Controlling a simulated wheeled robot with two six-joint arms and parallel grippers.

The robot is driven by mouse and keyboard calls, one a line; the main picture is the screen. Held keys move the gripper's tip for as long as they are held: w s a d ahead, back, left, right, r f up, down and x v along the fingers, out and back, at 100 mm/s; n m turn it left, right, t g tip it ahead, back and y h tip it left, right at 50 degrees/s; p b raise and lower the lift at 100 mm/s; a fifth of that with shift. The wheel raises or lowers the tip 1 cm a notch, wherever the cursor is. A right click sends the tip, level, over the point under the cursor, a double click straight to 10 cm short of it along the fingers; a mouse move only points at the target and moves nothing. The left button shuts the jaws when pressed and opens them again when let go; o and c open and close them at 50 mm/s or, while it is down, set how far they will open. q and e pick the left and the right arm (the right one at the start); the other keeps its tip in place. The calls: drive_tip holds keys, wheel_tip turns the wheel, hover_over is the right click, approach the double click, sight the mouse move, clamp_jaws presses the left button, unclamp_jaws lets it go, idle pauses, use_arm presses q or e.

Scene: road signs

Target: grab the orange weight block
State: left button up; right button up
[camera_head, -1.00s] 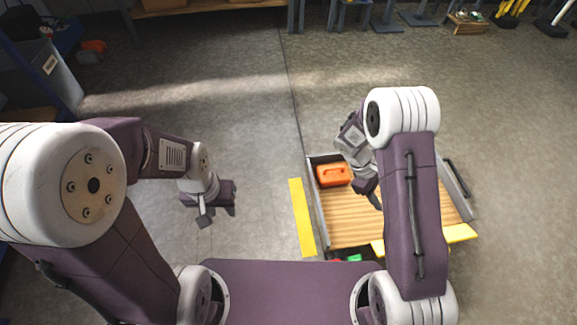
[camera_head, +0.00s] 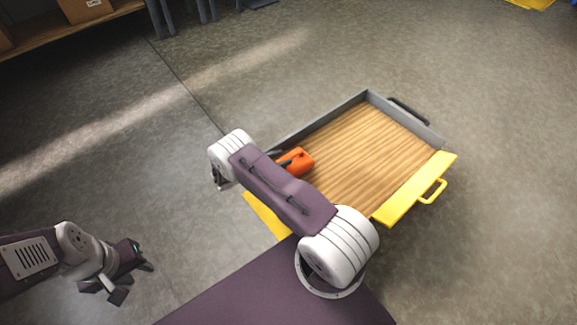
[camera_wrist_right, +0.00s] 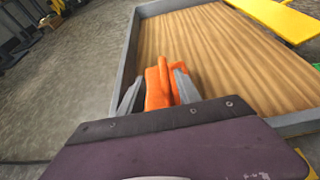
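The orange weight block (camera_head: 298,160) is at the left corner of the wooden-floored tray (camera_head: 365,150). My right arm hides part of it in the head view. In the right wrist view the block (camera_wrist_right: 155,88) has a raised handle and sits between the two grey fingers of my right gripper (camera_wrist_right: 158,92). Both fingers lie against its sides, so the gripper looks shut on it. Its underside is hidden, so I cannot tell whether it is lifted. My left gripper (camera_head: 128,283) hangs over the floor at the lower left, empty, its fingers apart.
The tray has grey walls, a yellow flap (camera_head: 415,190) with a handle on its right, and a black handle (camera_head: 408,110) at its far side. A yellow strip (camera_head: 266,215) lies at its near left. A shelf with a box (camera_head: 85,8) stands far left.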

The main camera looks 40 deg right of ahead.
sight(298, 154)
drive_tip(key=b+x, duration=0.2)
drive_tip(key=x, duration=0.2)
drive_tip(key=shift+a+f, duration=0.1)
drive_tip(key=b+x, duration=0.3)
drive_tip(key=x, duration=0.1)
drive_tip(key=shift+s+f+b, duration=0.25)
drive_tip(key=shift+s+b, duration=0.05)
drive_tip(key=shift+s, duration=0.1)
drive_tip(key=shift+d, duration=0.4)
drive_tip(key=shift+r, duration=0.15)
clamp_jaws()
